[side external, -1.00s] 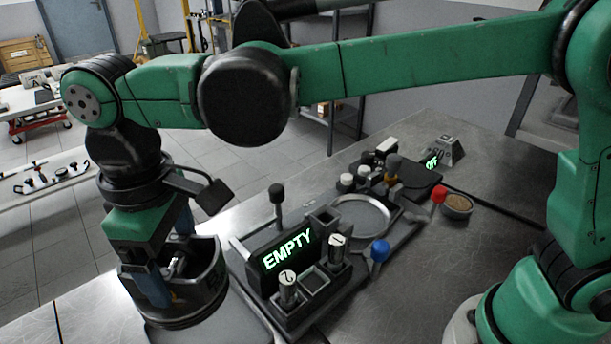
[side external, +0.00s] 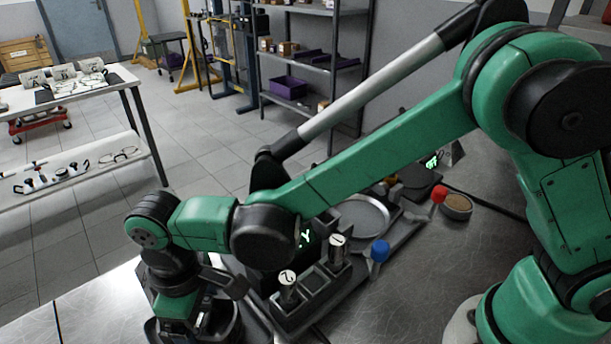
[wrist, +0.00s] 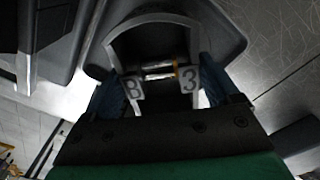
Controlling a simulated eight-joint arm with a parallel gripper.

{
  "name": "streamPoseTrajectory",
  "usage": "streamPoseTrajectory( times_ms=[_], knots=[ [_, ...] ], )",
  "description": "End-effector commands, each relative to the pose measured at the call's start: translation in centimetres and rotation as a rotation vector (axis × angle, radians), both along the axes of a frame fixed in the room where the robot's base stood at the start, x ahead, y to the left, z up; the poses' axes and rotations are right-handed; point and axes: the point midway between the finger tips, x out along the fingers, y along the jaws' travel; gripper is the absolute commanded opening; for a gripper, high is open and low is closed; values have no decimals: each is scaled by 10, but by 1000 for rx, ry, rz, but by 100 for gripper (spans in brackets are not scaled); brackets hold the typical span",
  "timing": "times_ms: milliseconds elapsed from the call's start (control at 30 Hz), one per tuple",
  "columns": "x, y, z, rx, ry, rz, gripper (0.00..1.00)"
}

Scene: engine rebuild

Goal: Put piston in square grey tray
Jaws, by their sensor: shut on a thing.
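The piston (side external: 222,327) is a dark, round, hollow part at the bottom left of the side view, partly hidden by my gripper (side external: 185,325). In the wrist view, my gripper (wrist: 160,84) has its blue fingers shut on the piston (wrist: 152,42), one at each side. The piston's open side faces the wrist camera, showing a metal cross pin and pale patches marked "B" and "3". A grey tray-like edge (side external: 254,318) shows right of the piston in the side view. A grey rounded rim (wrist: 232,35) lies around the piston in the wrist view. I cannot tell whether the piston touches the tray.
A dark rack (side external: 318,297) with cylinders numbered 1 and 2 stands to the right, near my gripper. Behind it are a round metal dish (side external: 365,215), a blue knob (side external: 380,250), a red knob (side external: 439,194) and a small bowl (side external: 456,206). Bare metal table lies to the right.

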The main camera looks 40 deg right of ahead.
Motion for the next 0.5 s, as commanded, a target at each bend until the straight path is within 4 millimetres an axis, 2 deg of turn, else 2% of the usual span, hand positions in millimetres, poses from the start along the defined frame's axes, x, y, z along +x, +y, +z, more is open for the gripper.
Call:
streamPoseTrajectory(
  times_ms=[133,167,200,500],
  knots=[
    [0,0,-3,0,0,0,0],
    [0,0,-3,0,0,0,88],
    [0,0,-3,0,0,0,99],
    [0,0,0,0,0,0,100]
  ],
)
